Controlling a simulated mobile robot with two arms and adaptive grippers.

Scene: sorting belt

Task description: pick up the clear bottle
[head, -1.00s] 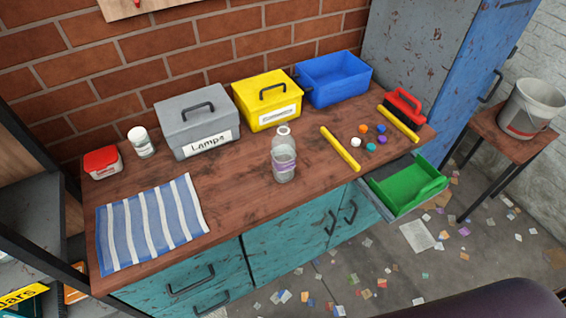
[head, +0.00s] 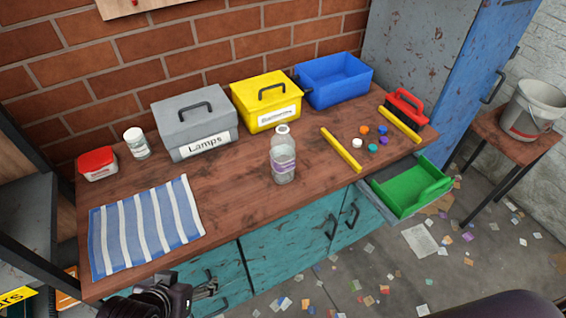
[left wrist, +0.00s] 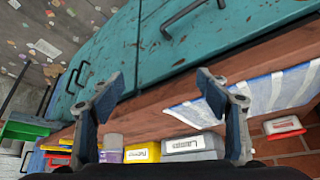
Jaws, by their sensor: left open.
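The clear bottle (head: 283,160) stands upright on the wooden workbench, left of a yellow bar, with a pale purple label around it. In the left wrist view, which is upside down, a grey and purple shape at the lower left looks like the bottle (left wrist: 111,147), partly hidden. My left gripper (head: 210,285) shows at the bottom of the head view, in front of the teal drawers and below the bench top. It is apart from the bottle. In the left wrist view its fingers (left wrist: 160,85) are spread with nothing between them. My right gripper is not seen.
Grey (head: 194,122), yellow (head: 265,100) and blue (head: 334,80) bins stand along the back. A striped cloth (head: 145,225) lies front left. Yellow bars (head: 341,150) and several coloured caps lie right of the bottle. A green tray (head: 410,189) sits in an open drawer. Bench wood in front of the bottle is clear.

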